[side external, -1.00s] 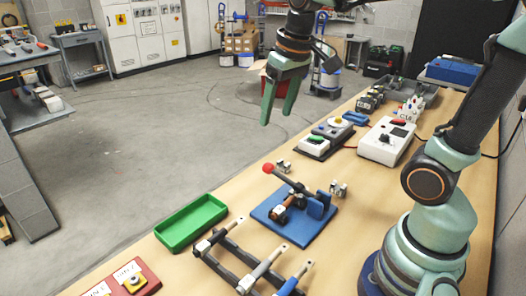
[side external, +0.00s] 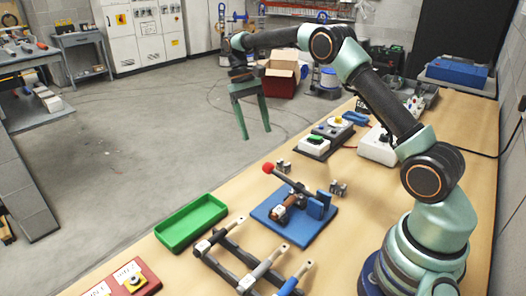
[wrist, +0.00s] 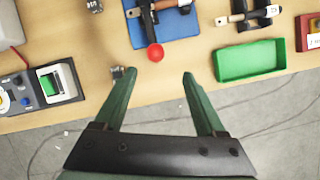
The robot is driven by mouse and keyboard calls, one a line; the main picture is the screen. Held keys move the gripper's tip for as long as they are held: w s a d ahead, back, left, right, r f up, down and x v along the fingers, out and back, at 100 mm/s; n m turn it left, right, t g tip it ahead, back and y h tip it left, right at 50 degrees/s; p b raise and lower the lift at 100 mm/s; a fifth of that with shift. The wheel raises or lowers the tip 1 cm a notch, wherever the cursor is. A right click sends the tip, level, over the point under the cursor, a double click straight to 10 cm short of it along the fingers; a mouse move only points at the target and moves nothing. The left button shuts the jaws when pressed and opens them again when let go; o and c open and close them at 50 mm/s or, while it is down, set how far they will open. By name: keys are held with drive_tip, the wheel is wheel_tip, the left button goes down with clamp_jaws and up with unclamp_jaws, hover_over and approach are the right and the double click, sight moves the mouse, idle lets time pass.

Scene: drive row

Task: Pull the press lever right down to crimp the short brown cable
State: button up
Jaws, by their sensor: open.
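The press stands on a blue base plate (side external: 310,229), which also shows in the wrist view (wrist: 181,38). Its dark lever ends in a red knob (side external: 268,168) and slants up to the left, clear of the plate. A short brown cable piece (side external: 291,206) with a pale end lies at the press, under the lever; how it sits in the jaws is unclear. My gripper (side external: 256,134) is open and empty, above and beyond the bench's far edge. In the wrist view the red knob (wrist: 155,53) shows between and just past the fingertips (wrist: 160,73), apart from both.
Small metal pieces (side external: 338,187) lie by the plate. A switch box (side external: 314,147) stands behind it.

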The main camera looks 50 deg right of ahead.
sight(268, 167)
drive_tip(key=x, duration=0.8)
drive_tip(key=d+x, duration=0.1)
drive_tip(key=x, duration=0.3)
drive_tip(key=shift+s+a+f, duration=0.1)
drive_tip(key=shift+s+f, duration=0.05)
drive_tip(key=shift+f, duration=0.1)
clamp_jaws()
idle(1.1)
